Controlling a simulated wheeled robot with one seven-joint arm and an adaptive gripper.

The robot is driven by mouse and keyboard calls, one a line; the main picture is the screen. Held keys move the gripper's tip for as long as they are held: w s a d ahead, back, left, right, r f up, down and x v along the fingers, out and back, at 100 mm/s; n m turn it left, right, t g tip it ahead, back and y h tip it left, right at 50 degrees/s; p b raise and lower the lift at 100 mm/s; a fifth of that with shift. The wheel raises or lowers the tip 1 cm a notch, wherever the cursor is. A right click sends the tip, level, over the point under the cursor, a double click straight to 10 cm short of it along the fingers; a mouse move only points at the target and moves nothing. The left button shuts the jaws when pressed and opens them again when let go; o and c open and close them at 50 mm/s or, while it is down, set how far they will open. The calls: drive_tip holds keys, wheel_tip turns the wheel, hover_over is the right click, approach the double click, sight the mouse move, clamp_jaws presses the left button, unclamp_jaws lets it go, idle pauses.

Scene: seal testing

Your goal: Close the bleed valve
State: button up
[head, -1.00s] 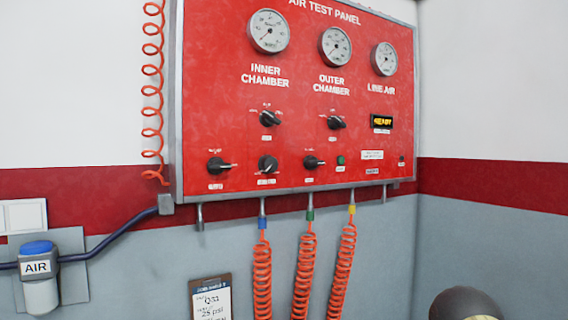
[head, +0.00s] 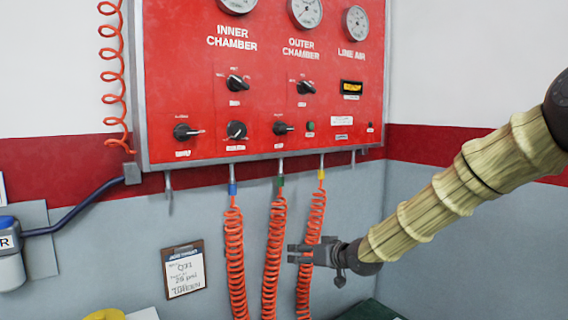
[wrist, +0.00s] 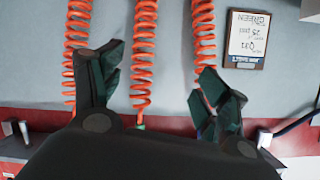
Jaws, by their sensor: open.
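The red air test panel (head: 200,60) hangs on the wall in the head view. Its lower row has a left black knob (head: 183,132), a middle knob (head: 236,131) and a right knob (head: 281,128). An inner chamber knob (head: 237,83) and an outer chamber knob (head: 304,87) sit above. The small labels are too blurred to show which is the bleed valve. The left and right lower handles point right; the middle one tilts down-left. My gripper (head: 291,253) is open and empty below the panel, before the orange hoses. Its two fingers also show in the wrist view (wrist: 160,78).
Orange coiled hoses (head: 273,240) hang under the panel, close behind my gripper. A clipboard (head: 184,272) hangs on the grey wall to their left. A blue-topped air unit (head: 8,250) is at the far left. Gauges (head: 305,12) line the panel's top.

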wheel_tip(320, 180, up, 17)
drive_tip(key=w+n+t+y, duration=0.1)
drive_tip(key=w+t, duration=0.1)
drive_tip(key=n+t+y, duration=0.1)
drive_tip(key=n+y, duration=0.1)
approach(287, 127)
drive_tip(key=p+x, duration=0.4)
drive_tip(key=x, duration=0.6)
drive_tip(key=shift+w+a, duration=0.3)
drive_tip(key=shift+c, duration=0.2)
